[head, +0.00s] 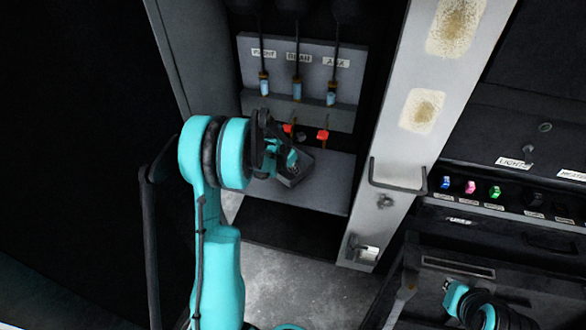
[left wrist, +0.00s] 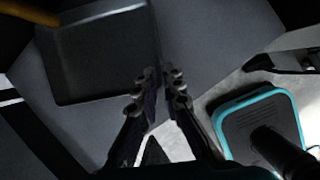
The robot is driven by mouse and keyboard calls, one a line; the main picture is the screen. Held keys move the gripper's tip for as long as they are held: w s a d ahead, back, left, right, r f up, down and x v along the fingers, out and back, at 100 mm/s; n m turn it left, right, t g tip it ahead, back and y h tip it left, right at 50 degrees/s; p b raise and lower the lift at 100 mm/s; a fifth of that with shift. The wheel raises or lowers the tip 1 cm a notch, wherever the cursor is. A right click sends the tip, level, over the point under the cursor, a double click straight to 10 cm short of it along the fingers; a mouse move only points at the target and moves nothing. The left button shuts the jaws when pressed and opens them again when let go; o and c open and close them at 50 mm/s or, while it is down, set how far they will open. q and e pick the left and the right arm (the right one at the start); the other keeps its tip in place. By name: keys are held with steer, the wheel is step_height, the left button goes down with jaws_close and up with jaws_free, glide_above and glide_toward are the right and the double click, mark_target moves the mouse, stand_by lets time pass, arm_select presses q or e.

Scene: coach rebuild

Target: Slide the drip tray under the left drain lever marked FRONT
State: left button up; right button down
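The dark, shallow drip tray (head: 293,178) rests on the grey shelf (head: 325,185) in the open bay, partly hidden by my left gripper (head: 284,156). In the left wrist view the tray (left wrist: 105,55) fills the upper left. My left gripper (left wrist: 161,82) has its fingertips close together on either side of the tray's wall, pinching it. Two red-handled levers (head: 287,128) (head: 322,135) show above the shelf. The leftmost label (head: 263,54) seems to read FRONT. My right gripper (head: 450,290) is at the lower right; its fingers are unclear.
A pale pillar (head: 415,130) with a dark handle (head: 398,185) borders the bay on the right. A panel with coloured switches (head: 470,187) lies beyond it. A dark side wall (head: 190,60) borders the left. The shelf right of the tray is clear.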

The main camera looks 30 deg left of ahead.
mark_target(298, 176)
arm_select(q)
steer(key=shift+f, duration=0.1)
